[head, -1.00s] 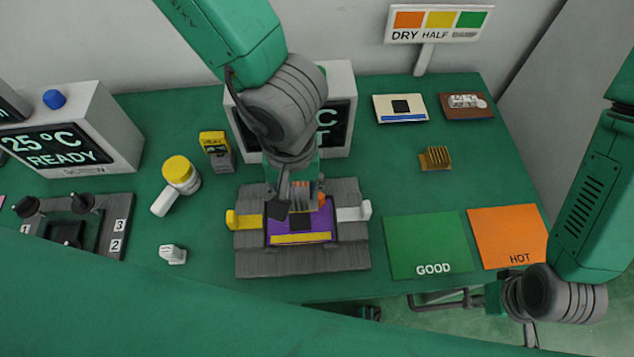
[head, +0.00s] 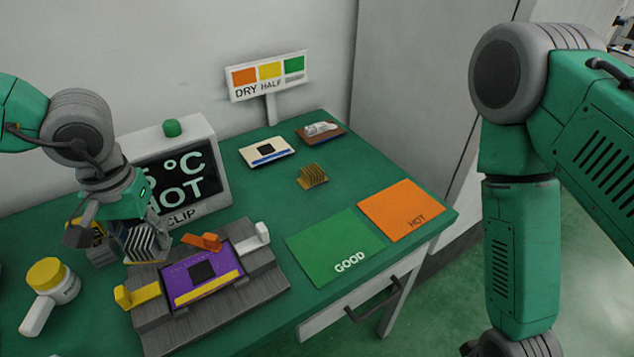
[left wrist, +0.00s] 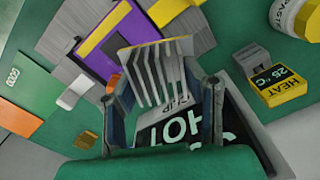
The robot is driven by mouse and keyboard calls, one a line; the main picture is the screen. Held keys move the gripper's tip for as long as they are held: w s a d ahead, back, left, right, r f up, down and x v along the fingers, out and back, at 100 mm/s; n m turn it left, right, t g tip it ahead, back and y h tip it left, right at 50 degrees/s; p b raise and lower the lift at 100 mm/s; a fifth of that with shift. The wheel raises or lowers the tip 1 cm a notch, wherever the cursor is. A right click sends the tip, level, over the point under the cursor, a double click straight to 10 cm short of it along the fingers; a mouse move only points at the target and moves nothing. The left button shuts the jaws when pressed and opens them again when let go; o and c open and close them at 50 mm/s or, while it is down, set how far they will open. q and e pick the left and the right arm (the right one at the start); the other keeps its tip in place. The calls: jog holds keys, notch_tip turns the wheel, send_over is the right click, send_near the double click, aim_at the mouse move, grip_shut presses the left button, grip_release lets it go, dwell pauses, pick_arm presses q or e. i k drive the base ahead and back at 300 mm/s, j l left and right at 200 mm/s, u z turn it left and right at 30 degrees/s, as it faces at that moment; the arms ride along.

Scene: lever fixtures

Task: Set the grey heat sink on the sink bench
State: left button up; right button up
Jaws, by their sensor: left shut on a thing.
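The grey finned heat sink (head: 150,243) is held above the table, left of the purple board (head: 205,277). It also shows in the left wrist view (left wrist: 157,72), between the two fingers. My left gripper (head: 128,240) is shut on it. The board, with a black square chip on top, lies in the grey ribbed fixture (head: 262,270). No surface is labelled sink bench, so I cannot tell which one it is. My right arm stands at the right; its gripper is out of the head view.
The clip screen (head: 178,185) reads HOT behind the fixture. A yellow-capped jar (head: 60,283) and a yellow heat meter (left wrist: 275,83) are near the gripper. GOOD (head: 325,250) and HOT (head: 405,208) mats and a brass heat sink (head: 312,176) lie to the right.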

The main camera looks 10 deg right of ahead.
aim_at(359, 164)
jog(key=i+l+z, duration=0.15)
jog(key=z, duration=0.25)
jog(key=i+z, duration=0.5)
jog(key=z, duration=0.25)
jog(key=i, duration=0.25)
